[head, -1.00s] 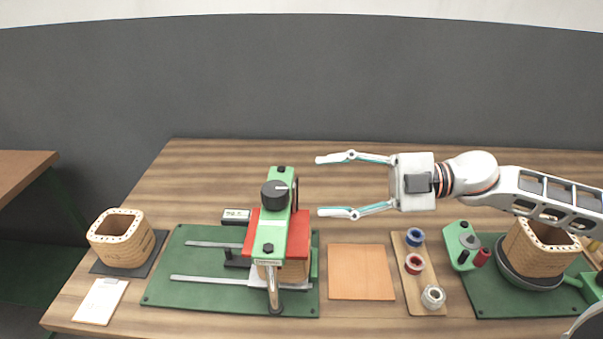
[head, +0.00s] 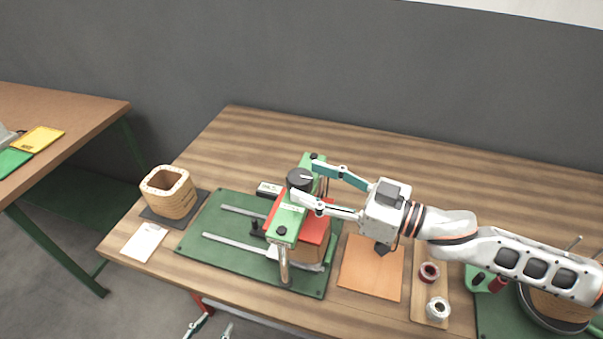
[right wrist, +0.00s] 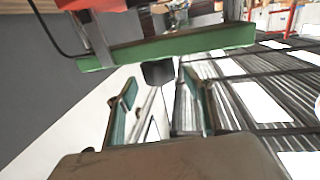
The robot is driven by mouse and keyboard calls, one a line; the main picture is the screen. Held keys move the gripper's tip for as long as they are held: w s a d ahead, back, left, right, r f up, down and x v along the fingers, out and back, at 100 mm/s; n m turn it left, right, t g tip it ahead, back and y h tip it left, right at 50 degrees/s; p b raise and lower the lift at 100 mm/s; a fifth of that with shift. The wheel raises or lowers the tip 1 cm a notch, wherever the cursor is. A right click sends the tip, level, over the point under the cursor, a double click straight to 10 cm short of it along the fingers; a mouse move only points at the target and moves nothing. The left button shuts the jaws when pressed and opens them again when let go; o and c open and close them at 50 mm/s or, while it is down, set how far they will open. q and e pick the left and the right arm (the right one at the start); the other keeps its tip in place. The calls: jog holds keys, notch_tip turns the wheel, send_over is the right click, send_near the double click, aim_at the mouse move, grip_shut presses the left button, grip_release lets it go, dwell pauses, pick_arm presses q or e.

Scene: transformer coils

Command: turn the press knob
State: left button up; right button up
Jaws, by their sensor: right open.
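The press (head: 314,230) stands on a green base plate (head: 200,226), with a green top beam and red plates. Its black knob (head: 300,178) with a white pointer mark sits on the beam's far part. My right gripper (head: 304,181) is open, its two fingers on either side of the knob. Whether they touch it I cannot tell. In the right wrist view a dark block, probably the knob (right wrist: 158,72), shows between the fingertips, beside the green beam (right wrist: 190,42). My left gripper (head: 219,320) shows only partly at the bottom edge, below the table.
A wooden coil form (head: 171,194) stands on a dark mat at left, near a white card (head: 144,242). An orange sheet (head: 365,282) and a spool board (head: 424,311) lie right of the press. My right arm passes over them. A second table (head: 75,110) stands far left.

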aim_at(312, 181)
jog(key=shift+x, duration=1.6)
jog(key=c, duration=1.1)
jog(key=shift+w+n+g, duration=0.1)
jog(key=shift+n+g, duration=0.2)
